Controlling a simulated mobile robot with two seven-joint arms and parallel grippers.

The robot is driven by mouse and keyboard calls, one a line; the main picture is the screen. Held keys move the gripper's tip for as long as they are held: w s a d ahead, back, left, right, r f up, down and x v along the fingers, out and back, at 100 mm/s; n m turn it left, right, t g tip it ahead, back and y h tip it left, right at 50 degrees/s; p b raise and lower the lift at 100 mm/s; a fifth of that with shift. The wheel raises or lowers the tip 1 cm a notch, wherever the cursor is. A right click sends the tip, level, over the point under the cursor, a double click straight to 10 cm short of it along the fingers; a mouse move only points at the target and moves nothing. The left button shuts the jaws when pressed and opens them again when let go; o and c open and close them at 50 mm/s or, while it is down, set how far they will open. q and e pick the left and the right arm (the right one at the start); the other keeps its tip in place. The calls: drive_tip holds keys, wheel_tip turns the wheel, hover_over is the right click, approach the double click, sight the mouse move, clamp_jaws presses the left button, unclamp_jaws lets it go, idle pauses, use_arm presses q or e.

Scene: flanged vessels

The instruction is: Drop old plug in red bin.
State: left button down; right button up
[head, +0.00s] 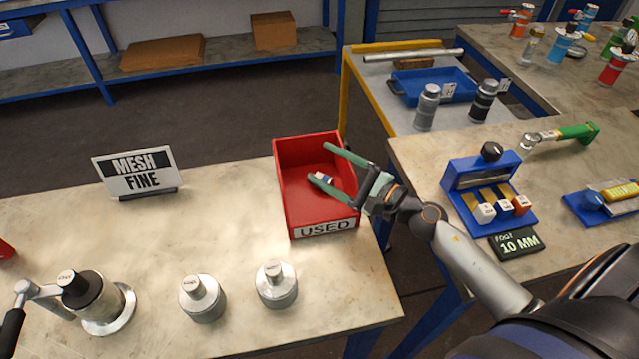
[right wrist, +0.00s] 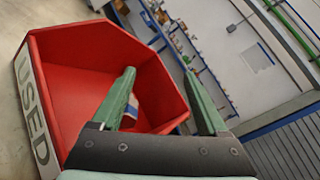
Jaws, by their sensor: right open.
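The red bin (head: 290,180) labelled USED stands at the right end of the near table; it also shows in the right wrist view (right wrist: 80,65). The old plug (head: 325,178), small, white and blue, appears within the bin's walls beside my lower finger. In the right wrist view the plug (right wrist: 132,107) is partly hidden behind a finger; I cannot tell whether it rests on the bin floor. My right gripper (head: 318,163) is open, its green fingers spread over the bin. My left gripper is not in view.
Two grey capped vessels (head: 276,285) stand in front of the bin. A vessel with a lever (head: 95,300) and a MESH FINE sign (head: 137,173) are to the left. A blue rack (head: 488,185) stands on the right table.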

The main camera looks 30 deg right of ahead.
drive_tip(key=b+v, duration=0.5)
drive_tip(key=v, duration=0.7)
drive_tip(key=shift+s, duration=0.25)
drive_tip(key=shift+d, duration=0.1)
